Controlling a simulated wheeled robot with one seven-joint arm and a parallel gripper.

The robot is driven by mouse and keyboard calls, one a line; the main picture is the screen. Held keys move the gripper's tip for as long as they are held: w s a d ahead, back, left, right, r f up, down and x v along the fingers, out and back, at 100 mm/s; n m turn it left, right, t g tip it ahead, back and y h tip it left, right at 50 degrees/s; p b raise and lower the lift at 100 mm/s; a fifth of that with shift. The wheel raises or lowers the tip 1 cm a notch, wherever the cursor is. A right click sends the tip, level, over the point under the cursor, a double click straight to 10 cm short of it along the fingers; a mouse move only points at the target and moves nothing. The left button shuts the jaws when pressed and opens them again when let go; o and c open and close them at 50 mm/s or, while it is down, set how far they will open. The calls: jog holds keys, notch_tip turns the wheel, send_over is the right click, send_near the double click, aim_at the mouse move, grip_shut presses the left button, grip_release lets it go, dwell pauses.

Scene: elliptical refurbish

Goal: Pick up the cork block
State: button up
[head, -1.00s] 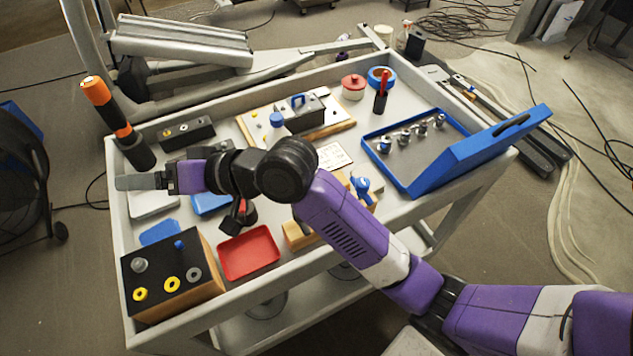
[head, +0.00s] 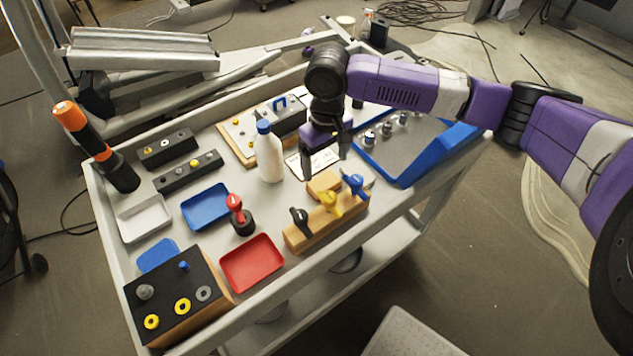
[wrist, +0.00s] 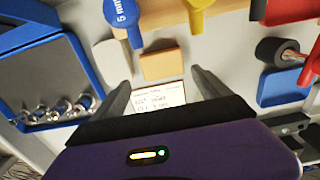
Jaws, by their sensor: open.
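The cork block (head: 323,183) is a small tan block. It lies on the cart top, just behind the wooden rack with coloured handles. In the wrist view the cork block (wrist: 161,60) lies flat, just beyond the fingertips and roughly centred between them. My gripper (head: 325,168) points down, open and empty, above the cart beside the block. The wrist view shows my gripper's two fingers (wrist: 160,82) spread apart, with a white written card (wrist: 160,97) visible between them. The block is not between the fingers.
The wooden rack (head: 300,238) with black, yellow and blue handles stands close in front of the block. A white bottle (head: 269,158) stands to the left. A blue tray (head: 400,181) with metal fittings lies to the right. A red tray (head: 252,263) sits at front left.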

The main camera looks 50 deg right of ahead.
aim_at(324, 181)
jog(key=shift+a+f+p, duration=0.2)
jog(key=shift+f+p, duration=0.2)
jog(key=shift+f, duration=3.1)
jog(key=c, duration=1.2)
jog(key=shift+o, duration=0.2)
jog(key=shift+r, duration=0.1)
notch_tip(324, 181, up, 20)
jog(key=shift+b, duration=0.35)
